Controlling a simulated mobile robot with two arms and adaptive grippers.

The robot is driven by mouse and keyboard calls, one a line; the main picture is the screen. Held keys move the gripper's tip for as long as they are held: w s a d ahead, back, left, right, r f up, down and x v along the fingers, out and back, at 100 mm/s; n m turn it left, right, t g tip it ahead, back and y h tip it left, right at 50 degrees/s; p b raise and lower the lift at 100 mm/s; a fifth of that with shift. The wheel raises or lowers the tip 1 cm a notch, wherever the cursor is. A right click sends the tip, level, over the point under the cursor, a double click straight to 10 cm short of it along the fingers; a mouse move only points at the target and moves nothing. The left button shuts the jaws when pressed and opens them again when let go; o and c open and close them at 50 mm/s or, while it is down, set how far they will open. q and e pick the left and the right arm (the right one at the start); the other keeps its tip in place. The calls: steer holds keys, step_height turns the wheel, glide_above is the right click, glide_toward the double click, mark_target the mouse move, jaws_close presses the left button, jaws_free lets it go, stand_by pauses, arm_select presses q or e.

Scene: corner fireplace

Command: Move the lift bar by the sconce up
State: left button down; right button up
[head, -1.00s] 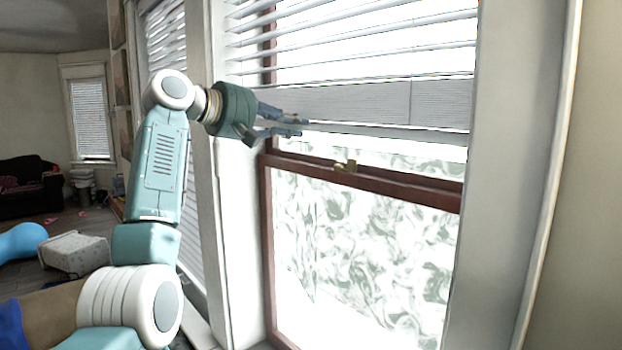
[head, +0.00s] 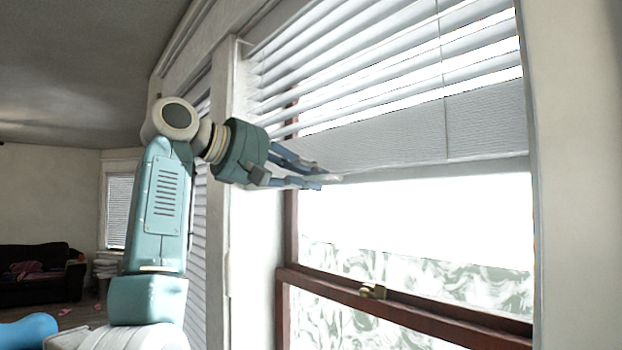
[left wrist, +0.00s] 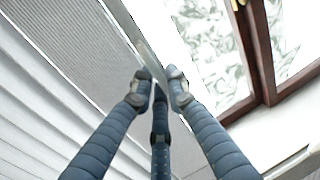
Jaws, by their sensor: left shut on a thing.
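The lift bar (head: 430,169) is the pale bottom rail of the white window blind, level across the window in the head view. My left gripper (head: 322,181) is shut on the left part of this bar. In the left wrist view the fingertips of my left gripper (left wrist: 159,80) close about the edge of the lift bar (left wrist: 125,25), and the exact contact is partly hidden by the fingers. The blind's slats are bunched just above the bar and spaced apart higher up. My right gripper is not in view. No sconce shows.
Below the bar is bright open glass, then a dark red sash rail (head: 410,306) with a brass latch (head: 373,291). A white window frame post (head: 236,150) stands beside my left arm. A dark sofa (head: 40,275) is far off at the left.

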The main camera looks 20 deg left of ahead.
arm_select(q)
steer(key=shift+s+r, duration=0.1)
steer(key=shift+r, duration=0.3)
steer(key=c, duration=1.8)
jaws_free()
steer(key=shift+f, duration=0.15)
steer(key=shift+a, duration=0.1)
steer(key=v, duration=1.1)
steer(key=shift+s+a, duration=0.2)
steer(key=shift+s, duration=0.1)
